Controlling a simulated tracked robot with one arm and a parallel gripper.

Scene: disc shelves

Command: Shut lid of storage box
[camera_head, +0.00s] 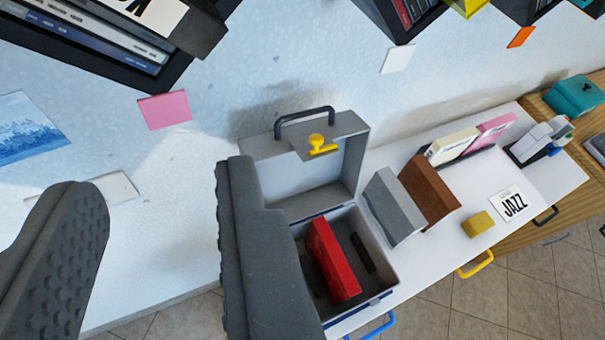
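A grey storage box (380,262) stands on the white cabinet top, with a red block-shaped item (332,262) and a small dark item (362,252) inside. Its grey lid (357,160) is raised upright at the back, near the wall, with a dark handle (304,114) on top and a yellow latch (318,145). My gripper (165,225) is open, its two dark fingers wide apart with nothing between them. The right finger covers the left part of the box and lid, so I cannot tell whether it touches them.
A grey block (392,207) and a brown block (428,190) stand close right of the box. Beyond are a yellow sponge-like block (477,223), a JAZZ card (512,204) and upright cases (453,146). Disc shelves (100,45) hang above on the wall.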

